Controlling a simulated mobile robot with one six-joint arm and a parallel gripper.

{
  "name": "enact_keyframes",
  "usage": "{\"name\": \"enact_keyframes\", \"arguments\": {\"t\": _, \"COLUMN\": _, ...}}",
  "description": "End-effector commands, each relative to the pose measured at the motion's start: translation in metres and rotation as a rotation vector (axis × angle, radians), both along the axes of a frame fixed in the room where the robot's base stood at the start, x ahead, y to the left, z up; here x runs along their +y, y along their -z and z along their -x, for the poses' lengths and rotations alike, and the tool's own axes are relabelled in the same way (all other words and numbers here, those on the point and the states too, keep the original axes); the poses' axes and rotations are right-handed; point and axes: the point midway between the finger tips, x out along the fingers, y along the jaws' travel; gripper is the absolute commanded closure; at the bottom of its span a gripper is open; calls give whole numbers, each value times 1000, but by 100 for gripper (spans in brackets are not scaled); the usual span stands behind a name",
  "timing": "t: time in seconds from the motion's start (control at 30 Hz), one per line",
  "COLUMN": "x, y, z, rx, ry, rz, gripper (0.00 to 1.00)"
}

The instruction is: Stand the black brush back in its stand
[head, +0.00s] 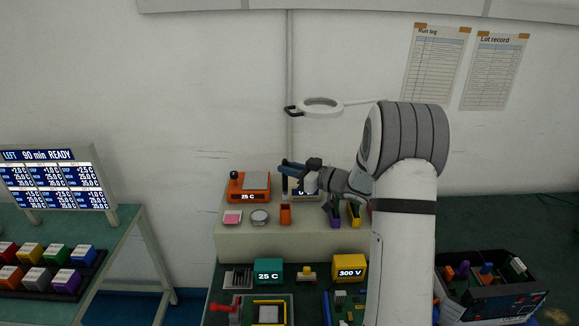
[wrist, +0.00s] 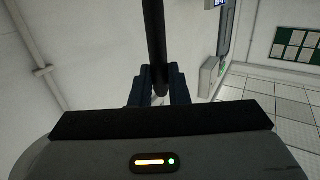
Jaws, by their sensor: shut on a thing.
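My gripper (head: 290,166) is above the raised shelf, with its dark blue fingers pointing left. The wrist view shows the fingers (wrist: 158,90) closed on a long black rod, the handle of the black brush (wrist: 156,42). The rod runs up out of the top of that view, so its far end is hidden. I cannot make the brush out clearly in the head view. A small orange holder (head: 285,214) stands on the shelf below the gripper. I cannot tell whether it is the brush's stand.
The shelf (head: 245,241) also holds an orange 25 C unit (head: 249,187), a pink pad (head: 232,217), a round grey dish (head: 260,216), and purple (head: 335,218) and yellow (head: 354,214) holders. A ring lamp (head: 320,104) hangs above. A black crate (head: 490,300) is at right.

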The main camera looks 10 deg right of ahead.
Motion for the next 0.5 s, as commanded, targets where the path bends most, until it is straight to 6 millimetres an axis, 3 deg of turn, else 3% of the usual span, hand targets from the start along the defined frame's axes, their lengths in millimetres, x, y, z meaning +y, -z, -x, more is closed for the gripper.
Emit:
{"name": "enact_keyframes", "arguments": {"t": 0.2, "x": 0, "y": 19, "z": 0, "rx": 0, "ry": 0, "rz": 0, "gripper": 100}}
{"name": "enact_keyframes", "arguments": {"t": 0.5, "x": 0, "y": 20, "z": 0, "rx": -1, "ry": 0, "rz": 1, "gripper": 100}}
